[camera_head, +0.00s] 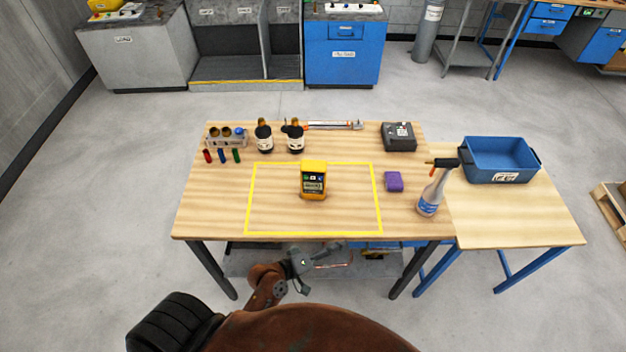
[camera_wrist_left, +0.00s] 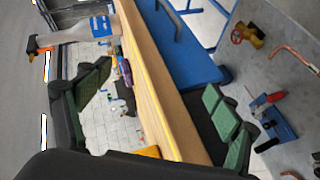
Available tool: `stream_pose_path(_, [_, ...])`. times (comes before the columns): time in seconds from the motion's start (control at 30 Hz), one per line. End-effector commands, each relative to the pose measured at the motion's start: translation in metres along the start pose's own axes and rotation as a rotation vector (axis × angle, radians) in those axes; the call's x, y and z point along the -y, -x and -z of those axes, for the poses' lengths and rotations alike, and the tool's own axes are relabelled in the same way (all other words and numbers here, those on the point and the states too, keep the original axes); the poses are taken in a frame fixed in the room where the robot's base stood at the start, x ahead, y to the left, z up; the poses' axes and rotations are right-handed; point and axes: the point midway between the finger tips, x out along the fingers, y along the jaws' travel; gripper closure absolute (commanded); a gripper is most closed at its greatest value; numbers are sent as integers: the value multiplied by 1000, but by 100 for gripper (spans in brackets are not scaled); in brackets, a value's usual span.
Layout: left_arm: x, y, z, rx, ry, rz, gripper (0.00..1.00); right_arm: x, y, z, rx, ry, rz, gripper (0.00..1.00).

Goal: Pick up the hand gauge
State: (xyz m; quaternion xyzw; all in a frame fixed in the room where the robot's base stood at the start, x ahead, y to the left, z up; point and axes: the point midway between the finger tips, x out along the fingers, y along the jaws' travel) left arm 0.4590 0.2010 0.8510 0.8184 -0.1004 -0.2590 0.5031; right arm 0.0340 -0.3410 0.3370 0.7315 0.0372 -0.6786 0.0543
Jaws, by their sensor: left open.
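The hand gauge (camera_head: 313,181) is a yellow handheld device with a dark face and small screen. It stands on the wooden table inside a yellow taped rectangle. Part of my left arm (camera_head: 298,262) shows in the head view, low in front of the table's front edge; the fingers are not clear there. In the left wrist view my left gripper (camera_wrist_left: 160,108) is open and empty, its green-padded fingers apart with the table edge seen between them. It is apart from the gauge. My right gripper is not in view.
On the table (camera_head: 215,215) are a purple block (camera_head: 393,181), a spray bottle (camera_head: 432,190), a dark grey box (camera_head: 398,137), two dark jars and a small rack (camera_head: 228,141). A blue bin (camera_head: 500,160) stands on the right side table. Tools lie on a lower shelf (camera_wrist_left: 262,75).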

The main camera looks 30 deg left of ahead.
Motion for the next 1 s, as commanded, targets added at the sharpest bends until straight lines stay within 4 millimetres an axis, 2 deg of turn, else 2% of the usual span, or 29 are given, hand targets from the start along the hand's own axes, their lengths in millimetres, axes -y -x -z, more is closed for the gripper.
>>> stream_pose_path(0.03, [-26, 4, 8, -16, 29, -52, 16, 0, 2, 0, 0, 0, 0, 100])
stream_pose_path(0.1, [-56, 5, 19, -46, 103, -132, 16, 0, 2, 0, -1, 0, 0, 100])
stream_pose_path(0.2, [-84, 4, 36, -97, 240, -241, 16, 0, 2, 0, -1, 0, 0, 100])
stream_pose_path(0.33, [-107, 2, 64, -180, 459, -383, 16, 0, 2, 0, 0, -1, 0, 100])
stream_pose_path(0.47, [-116, 3, 100, -280, 744, -534, 16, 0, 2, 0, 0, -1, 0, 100])
stream_pose_path(0.57, [-109, 6, 132, -377, 1026, -661, 16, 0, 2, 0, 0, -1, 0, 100])
stream_pose_path(0.7, [-71, 9, 167, -531, 1460, -816, 16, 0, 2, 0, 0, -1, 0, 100])
stream_pose_path(0.8, [-40, 8, 175, -624, 1702, -881, 16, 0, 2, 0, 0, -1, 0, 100])
stream_pose_path(0.9, [-18, 7, 175, -689, 1851, -911, 16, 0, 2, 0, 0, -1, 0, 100])
stream_pose_path(1.0, [-8, 4, 177, -718, 1918, -924, 16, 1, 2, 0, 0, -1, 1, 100])
